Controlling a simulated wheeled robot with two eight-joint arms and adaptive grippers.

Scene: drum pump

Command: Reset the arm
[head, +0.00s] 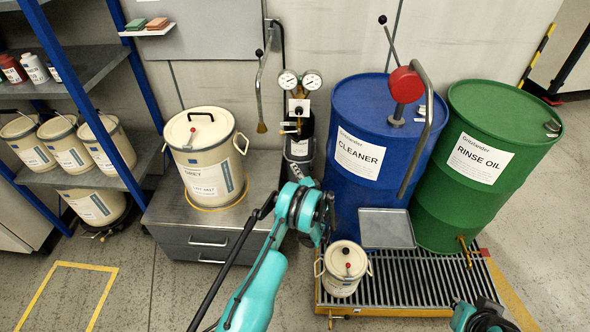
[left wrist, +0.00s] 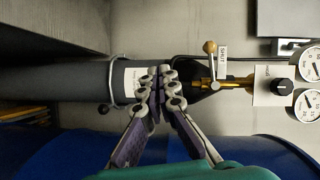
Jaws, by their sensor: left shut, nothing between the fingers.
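My left arm reaches up from the bottom of the head view, and its teal wrist end (head: 300,207) is in front of the dark gas cylinder (head: 300,140). Its fingers are mostly hidden in that view. In the left wrist view my left gripper (left wrist: 160,92) is shut and empty, its fingertips in front of the cylinder's shoulder. I cannot tell whether they touch it. The cylinder lies sideways in that picture, with a brass valve and a tag reading "SHUT" (left wrist: 221,62). Part of my right arm (head: 480,315) shows at the bottom edge; its fingers are unclear.
A blue cleaner drum (head: 350,190) with a red pump and a green rinse oil drum (head: 475,205) stand on a grated pallet (head: 420,285). A small cream pail (head: 343,285) stands at its front left. A large cream pail (head: 207,185) is on a grey cabinet (head: 165,215).

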